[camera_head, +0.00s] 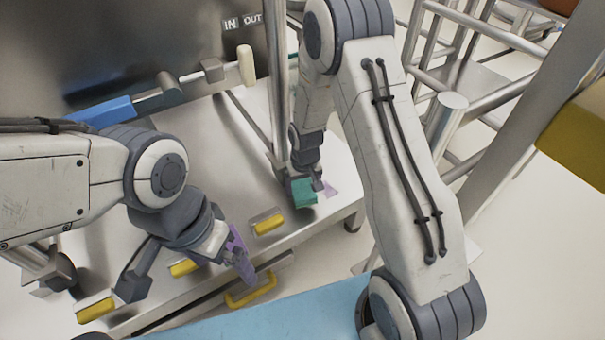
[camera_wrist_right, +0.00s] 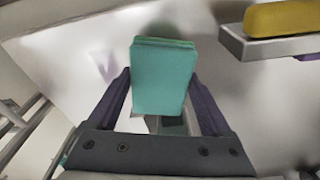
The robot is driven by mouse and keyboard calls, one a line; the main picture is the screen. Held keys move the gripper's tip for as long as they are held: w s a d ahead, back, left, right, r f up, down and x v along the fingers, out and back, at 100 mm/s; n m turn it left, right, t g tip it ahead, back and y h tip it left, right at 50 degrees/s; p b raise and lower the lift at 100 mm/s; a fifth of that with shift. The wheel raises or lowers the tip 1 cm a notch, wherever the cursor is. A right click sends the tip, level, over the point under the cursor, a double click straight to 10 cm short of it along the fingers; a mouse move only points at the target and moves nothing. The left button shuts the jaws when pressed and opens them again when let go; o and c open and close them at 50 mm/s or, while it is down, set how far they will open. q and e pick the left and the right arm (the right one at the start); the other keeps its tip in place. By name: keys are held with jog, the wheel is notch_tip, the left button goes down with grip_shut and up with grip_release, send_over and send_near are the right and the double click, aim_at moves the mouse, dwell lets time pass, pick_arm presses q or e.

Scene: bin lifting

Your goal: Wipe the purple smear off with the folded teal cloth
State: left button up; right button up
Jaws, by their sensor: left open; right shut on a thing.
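The folded teal cloth (camera_head: 304,193) is in my right gripper (camera_head: 306,178), at the right part of the steel surface. In the right wrist view the cloth (camera_wrist_right: 164,78) sits between the two fingers of my right gripper (camera_wrist_right: 163,92), which is shut on it. The purple smear (camera_head: 330,189) is a pale patch just right of the cloth on the steel. It also shows faintly in the right wrist view (camera_wrist_right: 105,66), left of the cloth. I cannot tell whether the cloth touches the steel. My left gripper (camera_head: 241,256) is open and empty near the front edge.
Yellow-topped handles (camera_head: 268,222) line the front of the steel surface; one (camera_wrist_right: 280,17) shows at the right wrist view's upper right. A steel post stands just behind the cloth. A light blue surface (camera_head: 270,312) lies in front. Metal rails (camera_head: 470,75) stand at right.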

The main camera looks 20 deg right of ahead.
jog(key=shift+r+p, duration=1.35)
jog(key=shift+r, duration=0.45)
